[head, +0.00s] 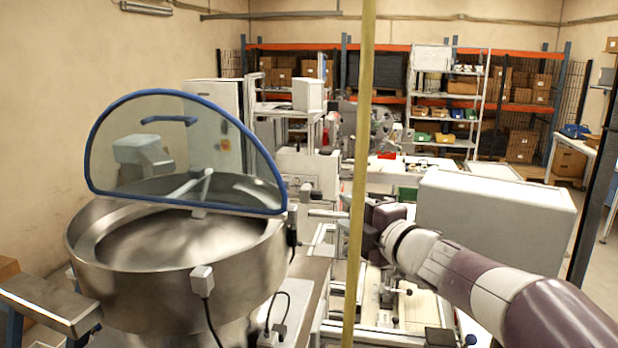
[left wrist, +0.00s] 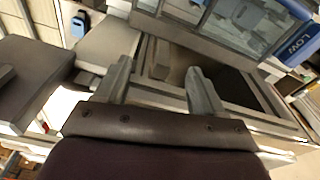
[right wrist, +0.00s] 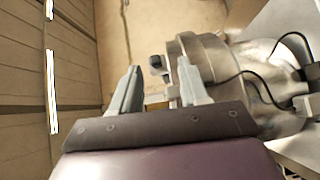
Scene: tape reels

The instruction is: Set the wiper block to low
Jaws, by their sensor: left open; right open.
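The bowl feeder (head: 180,285) is a large steel bowl under a clear, blue-edged cover (head: 180,150), at the left of the head view. In the right wrist view, a small dark block (right wrist: 155,63) shows beside the steel bowl (right wrist: 205,50), in line with the gap between my right fingertips. I cannot tell whether it is the wiper block, or its setting. My right gripper (head: 318,213) is open, right of the bowl, and shows in the right wrist view (right wrist: 159,68). My left gripper (left wrist: 160,67) is open and empty.
A yellow-green post (head: 359,170) stands upright close in front of the camera. A white cabinet (head: 495,225) stands beyond my right arm. Black cables (right wrist: 262,90) hang by the bowl. Shelves with boxes (head: 445,95) line the back wall.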

